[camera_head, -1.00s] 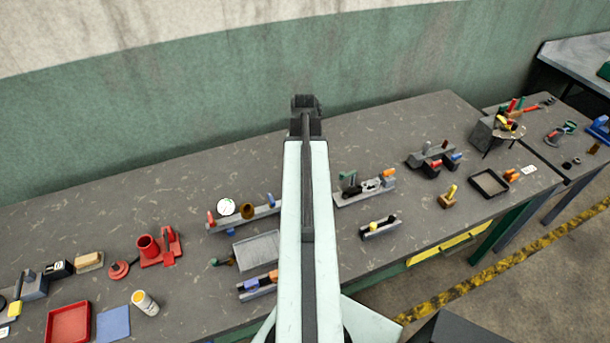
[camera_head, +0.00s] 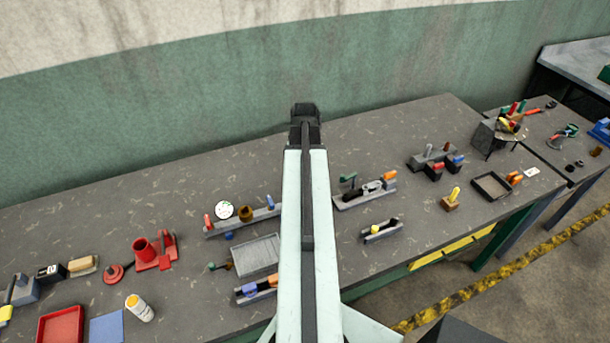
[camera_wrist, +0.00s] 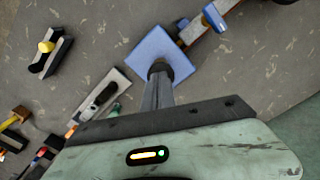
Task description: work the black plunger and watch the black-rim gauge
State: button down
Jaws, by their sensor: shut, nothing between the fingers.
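A round white-faced gauge (camera_head: 224,210), with what looks like a thin dark rim, stands on a grey rail left of my arm. A blue knob (camera_head: 270,201) is at the rail's right end; it also shows in the wrist view (camera_wrist: 212,18). Right of my arm, a grey base (camera_head: 350,204) carries a dark lying part (camera_head: 352,195) that may be the black plunger; it also shows in the wrist view (camera_wrist: 104,93). My gripper (camera_head: 305,108) is shut and empty. In the wrist view its tip (camera_wrist: 159,68) appears over a blue square (camera_wrist: 180,55), apart from the dark part.
A small tray-like block with a yellow knob (camera_head: 375,229) is right of my arm. A grey tray (camera_head: 256,255) and red fixture (camera_head: 160,252) are left. The back of the bench by the wall is clear.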

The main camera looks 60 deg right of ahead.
notch_tip(320, 180, up, 7)
jog(key=p, duration=0.6)
jog(key=shift+f, duration=0.15)
dwell(0.8)
